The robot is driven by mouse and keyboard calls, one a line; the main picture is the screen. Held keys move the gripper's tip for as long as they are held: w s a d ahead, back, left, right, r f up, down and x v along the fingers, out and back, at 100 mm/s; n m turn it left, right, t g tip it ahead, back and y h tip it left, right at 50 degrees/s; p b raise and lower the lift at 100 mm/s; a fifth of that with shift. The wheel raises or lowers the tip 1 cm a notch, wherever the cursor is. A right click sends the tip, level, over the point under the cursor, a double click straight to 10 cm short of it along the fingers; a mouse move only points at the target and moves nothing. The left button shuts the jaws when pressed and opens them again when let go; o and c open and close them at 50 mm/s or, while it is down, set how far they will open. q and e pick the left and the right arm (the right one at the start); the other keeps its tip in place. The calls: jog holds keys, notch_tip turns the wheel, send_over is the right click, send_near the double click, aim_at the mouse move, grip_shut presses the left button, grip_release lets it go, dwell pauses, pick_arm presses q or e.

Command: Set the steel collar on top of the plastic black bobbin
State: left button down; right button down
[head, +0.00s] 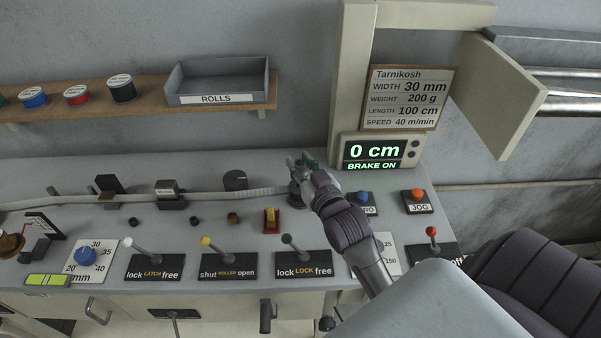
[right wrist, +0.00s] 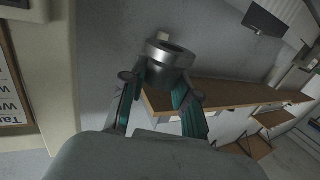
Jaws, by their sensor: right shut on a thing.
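My right gripper (head: 303,161) is above the back of the machine table in the head view. In the right wrist view its fingers (right wrist: 160,88) are closed around a short silvery ring, the steel collar (right wrist: 166,64), which has a hole through it. The collar is hard to pick out in the head view. A dark spool-like part (head: 295,190), which may be the black bobbin, stands at the end of the pale tape, just below the gripper and partly hidden by it. I cannot tell the gap between them. My left gripper is out of view.
The pale tape (head: 210,194) runs along the table past guide blocks. Levers and labelled plates line the front edge. A display (head: 375,151) reads 0 cm, BRAKE ON. A shelf (head: 60,113) holds coloured rolls, a black roll (head: 121,88) and a ROLLS tray (head: 266,85).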

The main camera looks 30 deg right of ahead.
jog(key=shift+w+d+f, duration=0.1)
jog(key=shift+w+f, duration=0.05)
jog(key=shift+f, duration=0.45)
notch_tip(320, 180, down, 2)
jog(key=shift+f, duration=0.2)
jog(key=shift+f+p, duration=0.25)
jog(key=shift+p, duration=0.05)
jog(key=shift+f, duration=0.3)
jog(key=c, duration=0.9)
grip_release()
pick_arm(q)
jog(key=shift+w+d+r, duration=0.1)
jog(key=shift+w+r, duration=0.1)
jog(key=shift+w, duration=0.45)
pick_arm(e)
jog(key=shift+o, duration=0.2)
